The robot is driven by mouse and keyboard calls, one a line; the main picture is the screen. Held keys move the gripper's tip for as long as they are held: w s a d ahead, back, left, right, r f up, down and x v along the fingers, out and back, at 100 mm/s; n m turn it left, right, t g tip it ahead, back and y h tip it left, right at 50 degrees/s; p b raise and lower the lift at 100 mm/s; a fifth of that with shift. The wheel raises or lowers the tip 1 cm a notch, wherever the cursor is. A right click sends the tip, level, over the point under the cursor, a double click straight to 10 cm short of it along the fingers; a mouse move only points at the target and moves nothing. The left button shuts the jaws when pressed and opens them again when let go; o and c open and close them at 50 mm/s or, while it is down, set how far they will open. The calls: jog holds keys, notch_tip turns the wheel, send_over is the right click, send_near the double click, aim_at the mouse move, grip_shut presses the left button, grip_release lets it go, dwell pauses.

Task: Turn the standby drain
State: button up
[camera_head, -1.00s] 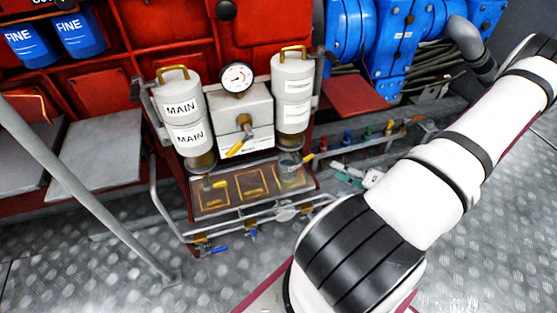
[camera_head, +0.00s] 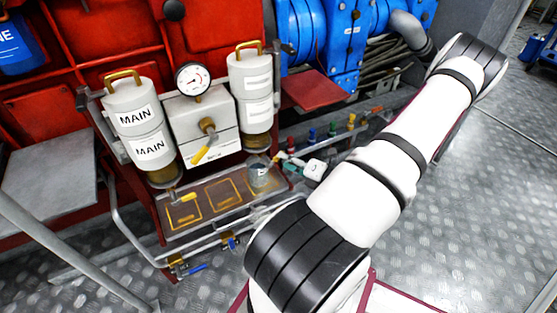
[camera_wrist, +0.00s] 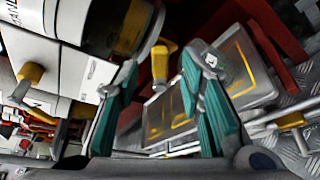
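The right-hand canister (camera_head: 250,100) has a dark glass bowl; I take it as the standby one, though its label is unreadable. A small yellow drain handle (camera_head: 278,157) shows beside its bowl. In the wrist view a yellow handle (camera_wrist: 160,64) hangs below the near canister (camera_wrist: 110,25), in the gap between my fingers and apparently beyond them. More yellow shows by the right finger. My gripper (camera_head: 300,165) has teal-padded fingers, just right of the bowl in the head view. It also shows in the wrist view (camera_wrist: 160,80), open, with nothing visibly held.
The MAIN canister (camera_head: 140,120) stands left, with another yellow handle (camera_head: 187,197) below. A gauge (camera_head: 193,79) and yellow selector lever (camera_head: 205,148) sit between canisters. A clear cup (camera_head: 258,172) stands on the drip tray (camera_head: 210,218). Pipe rails (camera_head: 120,225) edge the tray.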

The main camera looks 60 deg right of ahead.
aim_at(279, 159)
jog(key=shift+b+x, duration=0.6)
jog(key=shift+x, duration=1.55)
grip_shut()
